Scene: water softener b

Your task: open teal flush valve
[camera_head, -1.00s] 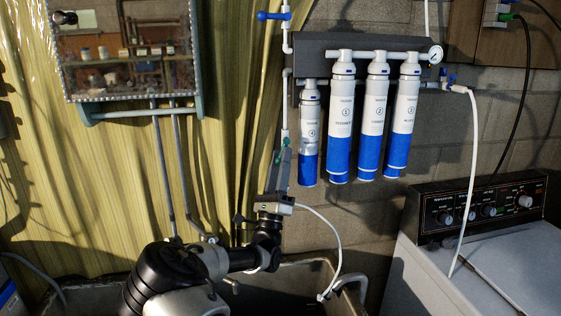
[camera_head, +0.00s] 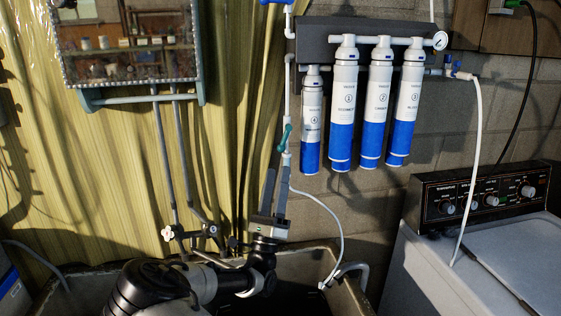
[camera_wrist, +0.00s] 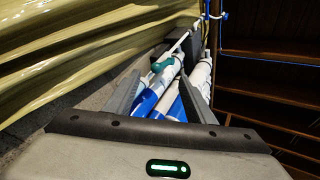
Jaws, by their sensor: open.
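The teal flush valve (camera_head: 285,138) sits on the thin white vertical pipe left of the filter cartridges. Its teal handle slants along the pipe, upper end to the right. My gripper (camera_head: 277,172) points upward just below the valve in the head view, its two fingers apart and nothing between them. In the wrist view the teal handle (camera_wrist: 160,63) shows beyond and between the open fingers (camera_wrist: 163,84). I see no contact with the handle. The exact gap in depth is hard to judge.
Several white-and-blue filter cartridges (camera_head: 344,105) hang close right of the valve. A thin white hose (camera_head: 330,215) loops down into the sink (camera_head: 90,285). A yellow curtain (camera_head: 120,185) hangs behind and left. A washing machine (camera_head: 500,255) stands right.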

